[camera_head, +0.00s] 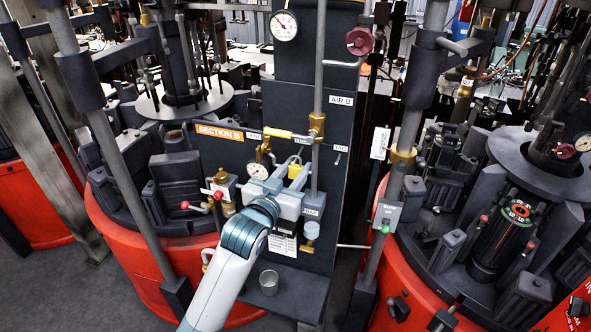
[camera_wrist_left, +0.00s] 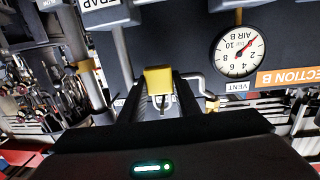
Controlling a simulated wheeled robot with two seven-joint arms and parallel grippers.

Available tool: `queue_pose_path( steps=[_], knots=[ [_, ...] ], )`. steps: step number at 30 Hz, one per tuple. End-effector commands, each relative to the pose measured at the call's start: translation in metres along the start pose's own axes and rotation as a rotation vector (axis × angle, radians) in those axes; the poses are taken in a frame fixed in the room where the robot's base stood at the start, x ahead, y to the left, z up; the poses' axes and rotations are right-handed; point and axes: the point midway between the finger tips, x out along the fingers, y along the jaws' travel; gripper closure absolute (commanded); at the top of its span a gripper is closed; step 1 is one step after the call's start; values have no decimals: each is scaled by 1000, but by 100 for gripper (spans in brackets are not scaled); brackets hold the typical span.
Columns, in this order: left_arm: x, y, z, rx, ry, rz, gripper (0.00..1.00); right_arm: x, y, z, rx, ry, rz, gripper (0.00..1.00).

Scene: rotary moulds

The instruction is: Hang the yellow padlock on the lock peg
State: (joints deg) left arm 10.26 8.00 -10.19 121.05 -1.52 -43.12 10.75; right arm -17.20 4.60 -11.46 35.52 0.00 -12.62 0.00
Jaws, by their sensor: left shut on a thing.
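The yellow padlock (camera_head: 295,171) is at the front of the dark panel, its shackle upward in the head view. It also shows in the left wrist view (camera_wrist_left: 159,79), where the picture is upside down and the shackle points down. My left gripper (camera_head: 284,183) is shut on the padlock in front of the panel, below the yellow valve handle. Its fingers partly cover the padlock's lower part. A small peg (camera_head: 337,159) sticks out under a small white label to the right of the padlock, apart from it. I cannot read that label surely. My right gripper is out of view.
A yellow lever valve (camera_head: 290,134) on a grey vertical pipe (camera_head: 319,75) is just above the padlock. A pressure gauge (camera_head: 258,170) is left of it. A small metal cup (camera_head: 269,282) stands on the ledge below. Posts and red-based moulds flank the panel.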

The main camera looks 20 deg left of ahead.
Motion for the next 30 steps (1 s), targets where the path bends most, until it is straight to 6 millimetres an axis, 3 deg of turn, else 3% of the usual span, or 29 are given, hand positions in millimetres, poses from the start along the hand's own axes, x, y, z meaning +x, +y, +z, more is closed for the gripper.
queue_pose_path(
  steps=[4,5,7,8,30],
  knots=[
    [0,0,0,0,1,0,100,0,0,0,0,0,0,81],
    [0,0,0,0,1,0,68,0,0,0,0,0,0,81],
    [0,0,0,0,1,0,52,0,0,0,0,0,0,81],
    [0,0,0,0,1,0,49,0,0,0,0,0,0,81],
    [0,3,1,-2,-2,6,49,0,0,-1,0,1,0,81]
  ],
)
